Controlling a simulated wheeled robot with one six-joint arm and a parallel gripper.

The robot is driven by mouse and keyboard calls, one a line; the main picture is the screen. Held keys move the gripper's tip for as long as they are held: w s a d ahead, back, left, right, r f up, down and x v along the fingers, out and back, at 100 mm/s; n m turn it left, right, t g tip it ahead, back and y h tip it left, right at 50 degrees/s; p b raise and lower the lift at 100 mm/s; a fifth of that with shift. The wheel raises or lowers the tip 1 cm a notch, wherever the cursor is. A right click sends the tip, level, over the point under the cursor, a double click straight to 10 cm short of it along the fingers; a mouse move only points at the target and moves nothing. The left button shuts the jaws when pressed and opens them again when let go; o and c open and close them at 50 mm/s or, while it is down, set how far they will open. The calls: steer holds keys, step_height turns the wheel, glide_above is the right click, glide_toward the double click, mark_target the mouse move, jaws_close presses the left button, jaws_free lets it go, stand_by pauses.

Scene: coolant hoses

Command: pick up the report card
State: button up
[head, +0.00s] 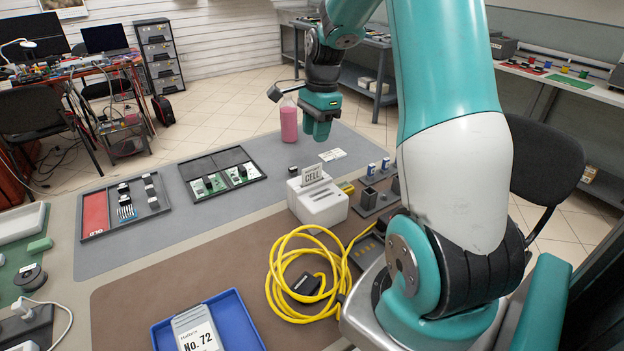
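No label readable as a report card shows. A small flat white card with dark print (332,155) lies on the grey mat; its text is too small to read. An upright card marked "CELL" (312,174) stands in the top of a white device (318,203). My gripper (319,138) points down above the far part of the mat, behind the flat card in the picture and right of a pink bottle (289,120). Its teal fingers look close together, with nothing visible held, but the gap between them is unclear.
A yellow cable coil (280,285) lies in front of the white device. A blue tray (251,331) holds a grey item labelled "No. 72" (197,335). Dark trays with small parts (222,175) stand left of the bottle. The brown mat's middle left (180,270) is clear.

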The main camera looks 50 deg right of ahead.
mark_target(311, 173)
steer(key=shift+a+f+p, duration=0.2)
steer(key=shift+a+f, duration=0.05)
steer(key=shift+f, duration=1.7)
steer(key=shift+a+f+p, duration=0.25)
steer(key=shift+a+f, duration=0.05)
steer(key=shift+f, duration=1.65)
steer(key=shift+a+f+p, duration=0.2)
steer(key=shift+a+f, duration=0.05)
steer(key=shift+f, duration=1.7)
jaws_close()
